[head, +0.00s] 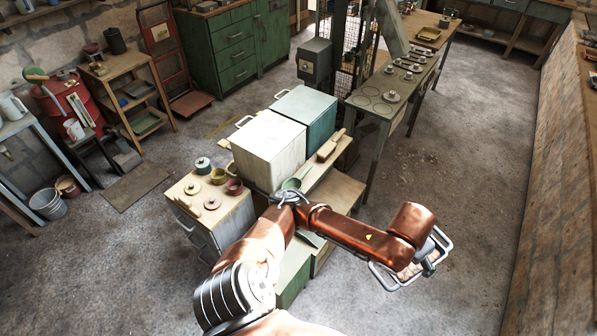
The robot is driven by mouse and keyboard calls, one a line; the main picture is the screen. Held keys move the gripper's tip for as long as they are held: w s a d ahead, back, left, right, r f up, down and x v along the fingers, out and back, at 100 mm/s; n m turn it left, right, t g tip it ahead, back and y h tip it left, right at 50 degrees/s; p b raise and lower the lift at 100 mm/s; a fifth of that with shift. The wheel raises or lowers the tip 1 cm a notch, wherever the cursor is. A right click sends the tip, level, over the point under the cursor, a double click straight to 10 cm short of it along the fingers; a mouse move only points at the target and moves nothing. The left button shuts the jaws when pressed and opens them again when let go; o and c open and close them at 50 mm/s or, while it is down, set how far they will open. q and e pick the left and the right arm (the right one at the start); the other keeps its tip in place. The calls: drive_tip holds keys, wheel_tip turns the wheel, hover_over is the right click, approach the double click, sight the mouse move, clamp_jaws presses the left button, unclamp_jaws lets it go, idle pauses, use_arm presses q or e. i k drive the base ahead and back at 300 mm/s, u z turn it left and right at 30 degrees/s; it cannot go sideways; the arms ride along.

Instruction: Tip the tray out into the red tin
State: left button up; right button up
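A small dark red tin (234,187) stands open-topped on the pale wooden top of a cabinet, left of my arm. I cannot tell which thing is the task's tray: a shallow yellow tray (428,33) lies on the far bench, and a green tray (146,122) lies on the low shelf at left. My copper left arm comes in from the bottom left and bends right. My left gripper (409,269) hangs over the floor right of the work steps, apart from the tin. Its fingertips are not clear. My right gripper is not in view.
A teal tin (203,166) and an olive tin (218,176) stand beside the red one. A white box (268,150) and a teal box (305,117) stand behind. A green scoop (294,183) and a brush (330,146) lie near my arm.

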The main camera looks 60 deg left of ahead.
sight(234, 185)
drive_tip(key=u, duration=0.45)
drive_tip(key=i, duration=1)
drive_tip(key=u, duration=1.5)
drive_tip(key=i, duration=0.65)
drive_tip(key=u, duration=0.6)
